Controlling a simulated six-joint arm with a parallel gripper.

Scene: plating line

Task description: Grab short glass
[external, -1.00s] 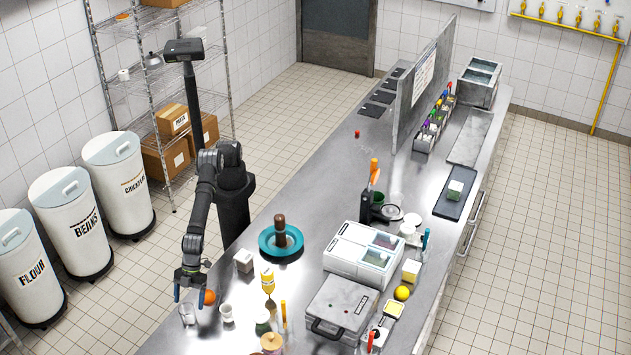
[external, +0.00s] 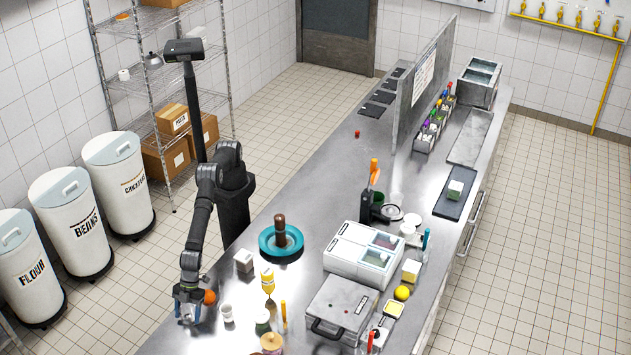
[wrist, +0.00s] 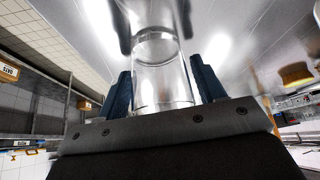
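The short glass (wrist: 162,80) is clear and stands between the two blue fingers of my gripper (wrist: 162,88) in the wrist view. The fingers lie on either side, very close to its walls; I cannot tell whether they touch it. In the external view my gripper (external: 188,312) points down over the near left edge of the steel counter, one finger on each side of the glass. The glass is mostly hidden by the gripper there.

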